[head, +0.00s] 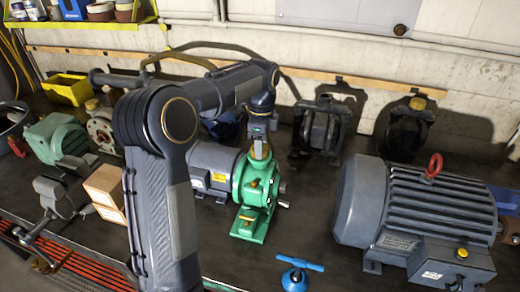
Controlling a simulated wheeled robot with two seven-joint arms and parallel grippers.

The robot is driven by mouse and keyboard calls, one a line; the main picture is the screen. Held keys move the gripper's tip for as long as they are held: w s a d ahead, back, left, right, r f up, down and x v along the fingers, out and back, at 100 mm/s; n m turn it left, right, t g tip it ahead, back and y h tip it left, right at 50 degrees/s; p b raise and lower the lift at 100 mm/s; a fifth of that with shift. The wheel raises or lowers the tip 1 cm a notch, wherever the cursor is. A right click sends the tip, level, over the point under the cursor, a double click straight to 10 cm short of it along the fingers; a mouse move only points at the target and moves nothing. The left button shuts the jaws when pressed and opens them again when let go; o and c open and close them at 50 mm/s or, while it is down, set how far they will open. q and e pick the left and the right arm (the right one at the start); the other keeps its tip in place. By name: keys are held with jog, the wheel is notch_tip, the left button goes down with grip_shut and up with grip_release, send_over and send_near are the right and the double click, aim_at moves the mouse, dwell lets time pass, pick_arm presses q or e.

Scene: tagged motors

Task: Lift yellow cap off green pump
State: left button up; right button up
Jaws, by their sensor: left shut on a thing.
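The green pump (247,222) stands on the dark bench in the middle of the head view, joined to a grey-blue motor (207,163) on its left. My left gripper (261,156) points straight down at the top of the pump and is shut on the yellow cap there. The fingers hide nearly all of the cap, and I cannot tell whether it still touches the pump. Small yellow spots show lower on the pump's front. My right gripper is not in view.
A large grey motor (395,215) with a red lifting eye stands at right. Two dark pumps (325,125) (405,130) stand behind. A blue T-handled tool (296,278) is in front. Cardboard boxes (105,190), a vise and a green motor (57,137) crowd the left.

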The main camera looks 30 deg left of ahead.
pick_arm(q)
jog(key=shift+r, duration=0.15)
jog(key=shift+r, duration=0.25)
notch_tip(320, 180, up, 2)
jog(key=shift+r, duration=0.15)
jog(key=s+d+r, duration=0.2)
jog(key=s+r, duration=0.4)
jog(key=s+d+r, duration=0.2)
jog(key=s+r, duration=0.5)
jog(key=shift+s+d, duration=0.15)
jog(key=shift+d, duration=0.1)
